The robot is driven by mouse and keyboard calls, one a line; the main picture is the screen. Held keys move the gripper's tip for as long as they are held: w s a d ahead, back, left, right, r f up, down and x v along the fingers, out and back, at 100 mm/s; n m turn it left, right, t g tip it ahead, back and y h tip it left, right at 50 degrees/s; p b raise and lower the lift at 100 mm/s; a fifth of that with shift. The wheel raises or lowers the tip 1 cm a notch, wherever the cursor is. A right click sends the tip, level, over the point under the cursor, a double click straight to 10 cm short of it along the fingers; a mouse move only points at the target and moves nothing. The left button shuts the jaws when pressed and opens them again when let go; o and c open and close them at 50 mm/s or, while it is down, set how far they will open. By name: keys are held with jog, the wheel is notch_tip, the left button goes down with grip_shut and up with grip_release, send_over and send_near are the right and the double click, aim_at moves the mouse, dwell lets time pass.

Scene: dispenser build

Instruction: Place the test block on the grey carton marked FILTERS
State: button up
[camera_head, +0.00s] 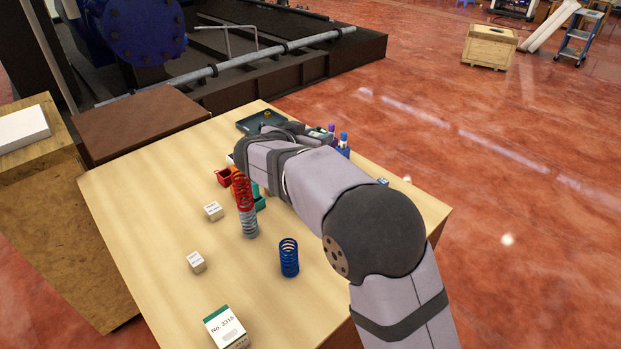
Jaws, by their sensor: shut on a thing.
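My arm reaches in from the lower right, over the far part of the wooden table. The dark end of my gripper (290,129) is at the table's far side, near a dark green tray. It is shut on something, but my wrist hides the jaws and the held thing. I cannot make out the test block. No carton marked FILTERS can be read. Two small pale cartons stand apart on the table, one at mid-left (213,212) and one nearer (196,263); their print is too small to read.
A red spring (242,191) stands above a grey spring (249,225), with a blue spring (289,258) nearby. A white and green box (226,329) reads No. 3315. Red and green bins, a dark green tray (247,121) and purple-topped items crowd the far side.

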jog(key=shift+w+a+f+n+t+y, duration=0.1)
jog(key=shift+w+a+n+t+y, duration=0.1)
jog(key=shift+a, duration=0.15)
jog(key=shift+w+a+n+t+y, duration=0.1)
jog(key=shift+a+n+y, duration=0.1)
jog(key=shift+a, duration=0.15)
jog(key=shift+s+f+p, duration=0.1)
jog(key=shift+f+p, duration=1.8)
jog(key=shift+f, duration=3.1)
jog(key=shift+f, duration=0.2)
jog(key=o, duration=1.2)
jog(key=shift+r, duration=0.15)
